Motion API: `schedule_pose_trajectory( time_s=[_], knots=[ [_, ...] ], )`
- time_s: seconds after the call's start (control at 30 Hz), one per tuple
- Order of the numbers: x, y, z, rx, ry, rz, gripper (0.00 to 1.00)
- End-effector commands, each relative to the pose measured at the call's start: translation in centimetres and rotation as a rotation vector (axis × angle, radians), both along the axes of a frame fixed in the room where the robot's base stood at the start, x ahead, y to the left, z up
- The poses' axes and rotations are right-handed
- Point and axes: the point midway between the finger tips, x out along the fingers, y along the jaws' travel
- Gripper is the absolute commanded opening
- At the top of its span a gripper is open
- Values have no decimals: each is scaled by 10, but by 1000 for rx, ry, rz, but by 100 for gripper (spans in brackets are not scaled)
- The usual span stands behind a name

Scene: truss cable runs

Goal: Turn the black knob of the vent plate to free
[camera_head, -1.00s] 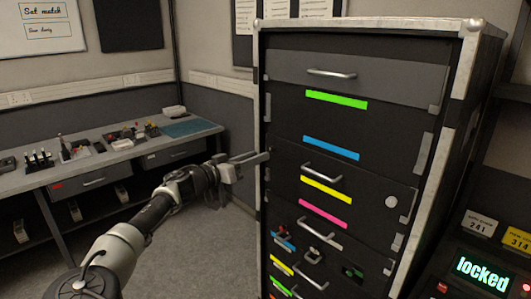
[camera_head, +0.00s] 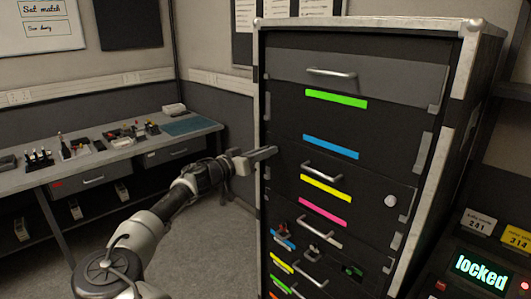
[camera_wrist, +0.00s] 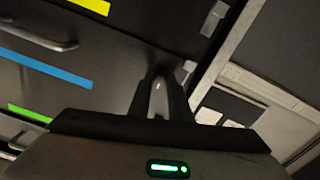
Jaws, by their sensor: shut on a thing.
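My gripper (camera_head: 268,154) is at the left edge of the tall black rack, beside the panel with the blue strip (camera_head: 331,147). In the wrist view my gripper (camera_wrist: 159,98) is shut on a small dark grey piece with a pale mark (camera_wrist: 157,88), which appears to be the black knob. The fingers hide most of it. The vent plate (camera_wrist: 115,70) appears to be the dark panel around it; no slots show clearly. In the head view the fingers cover the knob, and I cannot read its setting.
The rack's other panels carry metal handles (camera_head: 322,170) and coloured strips. A lit display reads "locked" (camera_head: 482,272) at the right. A bench (camera_head: 110,155) with small items stands at the left. Floor between bench and rack is clear.

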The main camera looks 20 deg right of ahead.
Motion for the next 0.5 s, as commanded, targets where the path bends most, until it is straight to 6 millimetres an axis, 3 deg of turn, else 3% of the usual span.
schedule_pose_trajectory(
  time_s=[0.27,0.5],
  knots=[
    [0,0,-1,-15,42,1,0],
    [0,0,-2,-64,179,1,0]
  ],
)
